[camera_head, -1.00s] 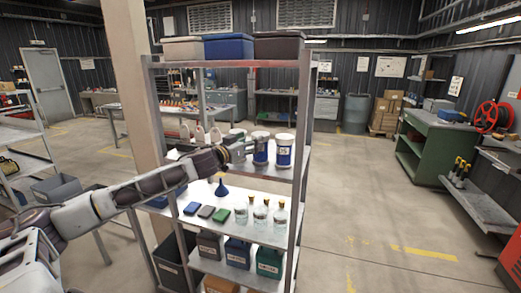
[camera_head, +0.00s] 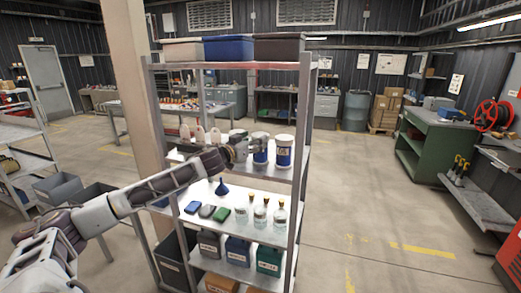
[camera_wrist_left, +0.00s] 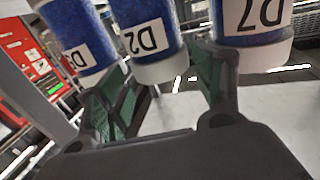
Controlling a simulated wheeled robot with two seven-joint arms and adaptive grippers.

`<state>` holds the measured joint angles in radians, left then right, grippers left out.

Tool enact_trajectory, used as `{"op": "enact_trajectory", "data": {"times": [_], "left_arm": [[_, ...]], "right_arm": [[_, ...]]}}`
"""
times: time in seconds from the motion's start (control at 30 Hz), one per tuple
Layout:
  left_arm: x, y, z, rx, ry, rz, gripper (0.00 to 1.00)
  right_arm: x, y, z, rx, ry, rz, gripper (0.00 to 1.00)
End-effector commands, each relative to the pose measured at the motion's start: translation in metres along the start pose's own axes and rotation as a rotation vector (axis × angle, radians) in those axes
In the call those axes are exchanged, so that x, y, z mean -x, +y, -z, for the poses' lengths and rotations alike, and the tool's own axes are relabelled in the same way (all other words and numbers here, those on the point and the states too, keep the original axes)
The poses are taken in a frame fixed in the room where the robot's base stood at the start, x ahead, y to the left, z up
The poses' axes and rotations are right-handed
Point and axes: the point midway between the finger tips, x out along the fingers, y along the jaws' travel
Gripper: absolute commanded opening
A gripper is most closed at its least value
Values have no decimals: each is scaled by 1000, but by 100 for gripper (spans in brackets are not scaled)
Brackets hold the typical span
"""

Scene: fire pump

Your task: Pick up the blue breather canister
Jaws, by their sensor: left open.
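Blue canisters with white ends stand in a row on the upper open shelf; in the head view one (camera_head: 260,152) is beside my left gripper and another (camera_head: 284,152) is at the right. A third is mostly hidden behind the gripper. My left gripper (camera_head: 243,150) is open and empty at the row. In the left wrist view its fingers (camera_wrist_left: 165,85) spread either side of the lower end of the middle canister (camera_wrist_left: 145,35). Other canisters stand to the left (camera_wrist_left: 75,35) and right (camera_wrist_left: 252,30); their labels appear upside down. My right gripper is not in view.
The rack's front right post (camera_head: 299,170) stands close to the canisters. White bottles (camera_head: 200,134) stand at the left of that shelf. The shelf below holds a blue funnel (camera_head: 221,187), small boxes and glass flasks (camera_head: 260,215). Open floor lies to the right.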

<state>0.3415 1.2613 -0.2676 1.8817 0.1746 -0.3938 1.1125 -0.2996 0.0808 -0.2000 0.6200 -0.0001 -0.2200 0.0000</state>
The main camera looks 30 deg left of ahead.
Motion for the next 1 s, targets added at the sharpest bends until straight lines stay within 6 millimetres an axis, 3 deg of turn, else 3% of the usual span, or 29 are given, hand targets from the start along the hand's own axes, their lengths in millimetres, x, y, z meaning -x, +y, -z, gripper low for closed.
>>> {"op": "enact_trajectory", "data": {"times": [0.53,1.0], "left_arm": [[-3,-1,1,1,2,1,68],[-24,-1,2,1,2,1,68]], "right_arm": [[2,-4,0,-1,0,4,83],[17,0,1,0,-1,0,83]]}}
